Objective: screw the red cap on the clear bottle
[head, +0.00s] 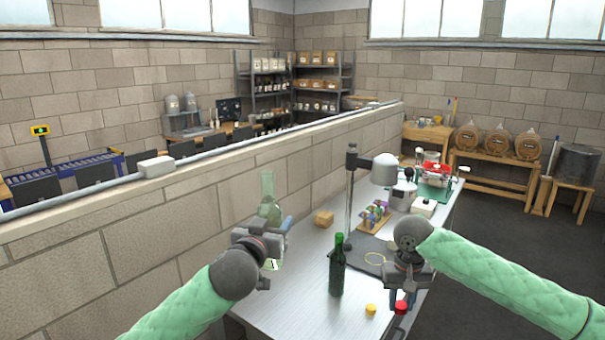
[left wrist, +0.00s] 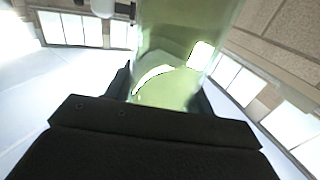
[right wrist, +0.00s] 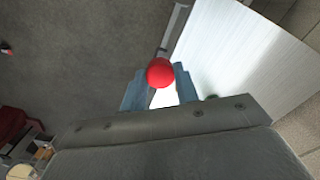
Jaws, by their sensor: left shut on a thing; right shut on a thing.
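The clear bottle (head: 268,205), pale greenish glass, stands upright in my left gripper (head: 272,245), which is shut around its body at the left side of the table. The bottle's glass fills the upper middle of the left wrist view (left wrist: 180,60). The red cap (head: 401,307) is held between the fingertips of my right gripper (head: 402,300), low at the table's right edge. In the right wrist view the red cap (right wrist: 160,72) sits between the two blue fingers. The cap and the bottle are well apart. The bottle's lower part is partly hidden by my left gripper.
A dark green bottle (head: 337,268) stands on the metal table (head: 290,300) between my grippers, with a yellow cap (head: 370,309) near it. A brick wall borders the left.

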